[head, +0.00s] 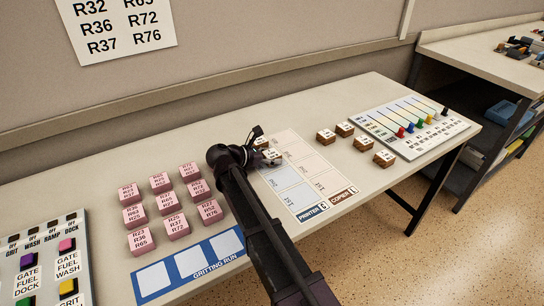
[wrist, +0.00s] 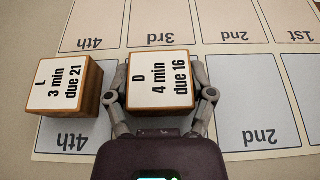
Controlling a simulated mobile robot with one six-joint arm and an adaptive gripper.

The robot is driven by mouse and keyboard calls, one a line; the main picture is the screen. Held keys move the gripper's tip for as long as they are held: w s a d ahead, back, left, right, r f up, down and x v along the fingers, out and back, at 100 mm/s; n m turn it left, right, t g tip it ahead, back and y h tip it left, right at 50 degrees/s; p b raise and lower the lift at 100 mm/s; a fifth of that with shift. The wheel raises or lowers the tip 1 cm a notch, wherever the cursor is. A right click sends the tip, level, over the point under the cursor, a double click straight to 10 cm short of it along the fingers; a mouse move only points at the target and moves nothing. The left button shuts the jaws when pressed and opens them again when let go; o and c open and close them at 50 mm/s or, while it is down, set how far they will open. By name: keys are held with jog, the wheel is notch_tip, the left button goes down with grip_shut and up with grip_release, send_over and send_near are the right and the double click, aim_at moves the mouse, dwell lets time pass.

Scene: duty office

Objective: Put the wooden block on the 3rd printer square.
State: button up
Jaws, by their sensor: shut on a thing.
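My gripper (wrist: 163,98) is shut on a wooden block marked "D 4 min due 16" (wrist: 160,82), with a finger on each side. The block is over the blue printer row, between the 4th square and the 2nd square (wrist: 254,115). It covers the 3rd printer square, whose label is hidden. I cannot tell whether it touches the sheet. A block marked "L 3 min due 21" (wrist: 62,85) sits on the 4th printer square (wrist: 75,135), left of the held block with a small gap. In the head view my gripper (head: 254,150) partly hides the blocks.
The pinkish copier row (wrist: 160,30) lies beyond the printer row. Several other wooden blocks (head: 363,143) stand right of the sheet, before a board with coloured pegs (head: 410,125). Pink blocks (head: 165,205) and a blue gritting run strip (head: 190,262) lie to the left.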

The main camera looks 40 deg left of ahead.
jog(key=o, duration=1.1)
jog(key=shift+r, duration=0.15)
jog(key=shift+s+a+r+p, duration=0.15)
jog(key=shift+s+p, duration=0.1)
jog(key=shift+p, duration=0.15)
jog(key=p+v, duration=0.3)
jog(key=v, duration=0.6)
jog(key=shift+s+r+p, duration=0.25)
jog(key=shift+s+p, duration=0.05)
jog(key=shift+p, duration=0.1)
jog(key=shift+v, duration=0.8)
jog(key=shift+f, duration=0.1)
